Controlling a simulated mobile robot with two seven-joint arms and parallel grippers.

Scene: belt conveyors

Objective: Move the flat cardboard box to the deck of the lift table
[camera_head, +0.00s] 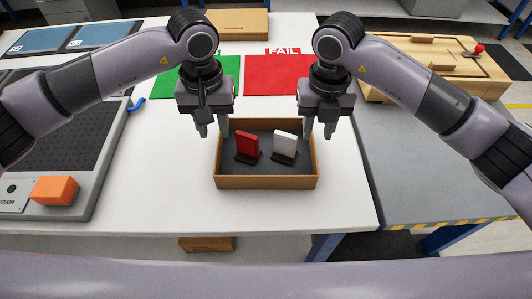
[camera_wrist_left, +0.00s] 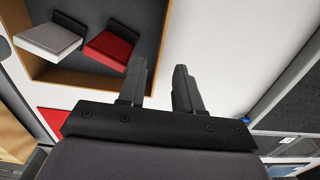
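A shallow, open brown box (camera_head: 266,183) with a dark floor sits on the white table, holding a red piece (camera_head: 247,144) and a white piece (camera_head: 285,145). My left gripper (camera_head: 213,129) is open by the box's left wall, near its far corner. In the left wrist view, one finger of that gripper (camera_wrist_left: 160,85) overlaps the box wall (camera_wrist_left: 90,83) and the other is over the white table. My right gripper (camera_head: 318,129) is open by the right wall, near the far corner. Contact cannot be told. The grey lift table deck (camera_head: 415,185) is at the right, with a yellow-black striped edge.
A wooden fixture with a red knob (camera_head: 425,62) stands at the deck's far end; the near deck is clear. Green (camera_head: 200,78) and red (camera_head: 279,76) mats lie behind the box. Another brown box (camera_head: 238,24) is at the back. An orange block (camera_head: 54,190) is left.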

